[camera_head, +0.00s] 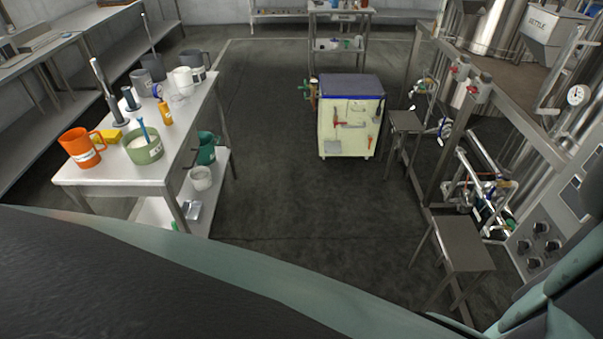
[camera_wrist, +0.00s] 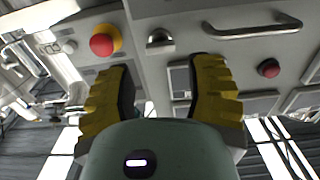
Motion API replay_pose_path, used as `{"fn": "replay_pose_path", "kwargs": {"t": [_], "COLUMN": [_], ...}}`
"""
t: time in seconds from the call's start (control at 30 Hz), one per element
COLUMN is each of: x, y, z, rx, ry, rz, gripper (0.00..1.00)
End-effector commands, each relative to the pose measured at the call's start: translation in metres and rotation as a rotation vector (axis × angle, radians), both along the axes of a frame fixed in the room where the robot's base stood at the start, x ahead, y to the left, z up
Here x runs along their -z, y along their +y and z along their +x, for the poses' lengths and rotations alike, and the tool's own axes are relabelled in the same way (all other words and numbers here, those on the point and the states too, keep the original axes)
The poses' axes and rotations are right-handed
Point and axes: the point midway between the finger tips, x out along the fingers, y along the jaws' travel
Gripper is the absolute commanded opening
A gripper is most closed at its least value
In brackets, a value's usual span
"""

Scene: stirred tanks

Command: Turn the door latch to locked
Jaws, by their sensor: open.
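My gripper (camera_wrist: 161,72) shows in the wrist view with two yellow ridged fingers spread apart and nothing between them. It faces a grey panel (camera_wrist: 235,55). The fingers appear apart from both. In the head view the gripper is not visible, and I cannot make out a latch for certain.
A red button on a yellow base (camera_wrist: 104,41) and another red button (camera_wrist: 268,68) flank the fingers. In the head view, a grey control panel (camera_head: 552,215), a small stool (camera_head: 462,243), a cream cabinet (camera_head: 349,140) and a white table (camera_head: 135,172) surround clear dark floor.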

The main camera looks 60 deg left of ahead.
Motion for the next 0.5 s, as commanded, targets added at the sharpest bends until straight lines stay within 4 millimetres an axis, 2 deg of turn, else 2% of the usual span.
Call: {"fn": "replay_pose_path", "kwargs": {"t": [0.1,0.5], "x": [-0.001,0.000], "y": [-0.004,-0.022], "z": [0.013,0.039], "rx": [-0.008,-0.007], "ry": [-0.001,-0.001], "rz": [0.001,0.000], "gripper": [0.53,0.53]}}
